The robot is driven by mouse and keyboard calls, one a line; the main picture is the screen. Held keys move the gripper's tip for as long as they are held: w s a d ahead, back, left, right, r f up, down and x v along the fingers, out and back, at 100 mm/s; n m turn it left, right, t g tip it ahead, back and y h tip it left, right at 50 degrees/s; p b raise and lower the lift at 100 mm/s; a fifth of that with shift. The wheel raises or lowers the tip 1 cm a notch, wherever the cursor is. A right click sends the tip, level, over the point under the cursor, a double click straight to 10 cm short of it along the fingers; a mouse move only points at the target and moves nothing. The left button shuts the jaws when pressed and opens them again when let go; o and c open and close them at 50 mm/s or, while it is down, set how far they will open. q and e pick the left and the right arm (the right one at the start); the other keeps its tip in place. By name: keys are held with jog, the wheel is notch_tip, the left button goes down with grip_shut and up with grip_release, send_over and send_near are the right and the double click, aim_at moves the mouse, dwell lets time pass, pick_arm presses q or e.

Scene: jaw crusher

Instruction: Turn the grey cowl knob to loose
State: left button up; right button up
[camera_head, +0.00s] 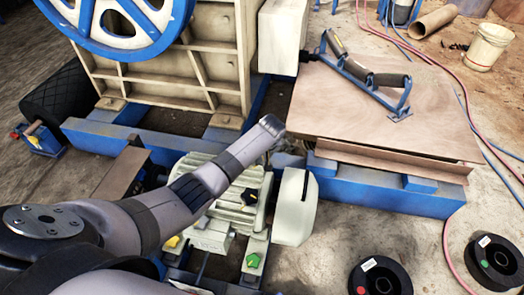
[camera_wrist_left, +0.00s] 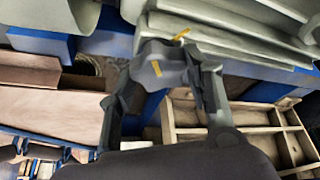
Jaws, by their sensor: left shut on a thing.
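The grey cowl knob (camera_wrist_left: 162,72) is a faceted grip with a yellow stripe, in the upper middle of the left wrist view. A second yellow mark (camera_wrist_left: 182,34) is just above it, offset to the right of the stripe. My left gripper (camera_wrist_left: 168,80) has a finger on each side of the knob and is shut on it. In the head view my left gripper (camera_head: 287,159) is partly hidden behind my wrist, and the knob cannot be made out. The pale ribbed motor (camera_head: 232,200) is partly behind my arm. My right gripper is not in view.
The pale rounded guard (camera_head: 296,206) stands close to the gripper. A black star knob (camera_head: 249,196) and a green star knob (camera_head: 252,260) are nearby. A wooden board (camera_head: 350,112) carries a blue-framed part (camera_head: 370,75). The crusher's ribbed body (camera_head: 215,60) is behind.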

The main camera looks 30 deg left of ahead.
pick_arm(q)
jog(key=shift+d+n, duration=0.1)
jog(key=shift+n, duration=0.4)
jog(key=shift+w+n+g+y, duration=0.1)
jog(key=shift+n+g+y, duration=0.2)
jog(key=shift+n, duration=0.7)
jog(key=n+b, duration=0.1)
jog(key=n, duration=0.1)
jog(key=n+g+b, duration=0.1)
jog(key=shift+w+f+n+g+y+b, duration=0.1)
jog(key=shift+f+n+g+y+b, duration=0.05)
jog(key=shift+n+g+y+b, duration=0.2)
jog(key=shift+n+g+b, duration=0.25)
jog(key=shift+n+b, duration=0.4)
jog(key=shift+n, duration=0.2)
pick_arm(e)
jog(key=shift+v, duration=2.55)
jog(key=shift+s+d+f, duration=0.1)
pick_arm(q)
jog(key=o, duration=1.1)
jog(key=shift+o, duration=0.2)
